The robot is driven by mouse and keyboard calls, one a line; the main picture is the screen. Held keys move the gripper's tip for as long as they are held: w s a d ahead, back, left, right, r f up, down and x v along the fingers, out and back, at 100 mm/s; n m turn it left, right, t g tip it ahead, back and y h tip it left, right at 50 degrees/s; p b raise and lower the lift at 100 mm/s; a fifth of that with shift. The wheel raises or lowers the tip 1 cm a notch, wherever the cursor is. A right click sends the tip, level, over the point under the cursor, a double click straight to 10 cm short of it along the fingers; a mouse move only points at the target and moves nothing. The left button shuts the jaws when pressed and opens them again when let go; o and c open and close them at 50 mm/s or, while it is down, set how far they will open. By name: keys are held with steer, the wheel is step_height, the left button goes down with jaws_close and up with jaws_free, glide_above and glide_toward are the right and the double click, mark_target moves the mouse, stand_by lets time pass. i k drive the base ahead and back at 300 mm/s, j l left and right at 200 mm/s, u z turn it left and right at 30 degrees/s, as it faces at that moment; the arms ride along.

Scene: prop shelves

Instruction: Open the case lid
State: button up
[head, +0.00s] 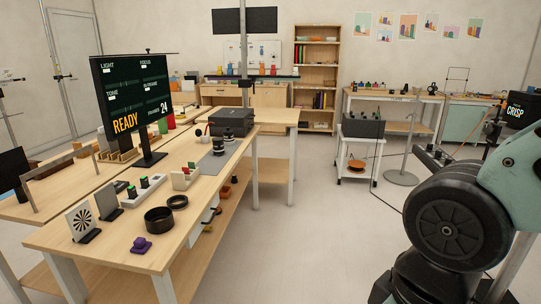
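A dark grey case (232,121) sits on the far part of the long wooden table. It looks like a low box with a flat top, and its lid appears shut. It is too small here to make out a latch or handle. My arm fills the lower right of the head view, well apart from the case. My gripper is out of view.
The long wooden table (115,232) carries a monitor (135,95), a black ring (158,220), a purple object (141,244) and a patterned card (83,221). A white cart (358,165) bears another dark box (363,126). The floor (310,230) between is clear.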

mark_target(231, 117)
steer(key=i, duration=3.8)
steer(key=i+u, duration=0.2)
steer(key=i, duration=0.2)
steer(key=i+l+u, duration=0.2)
steer(key=i, duration=0.2)
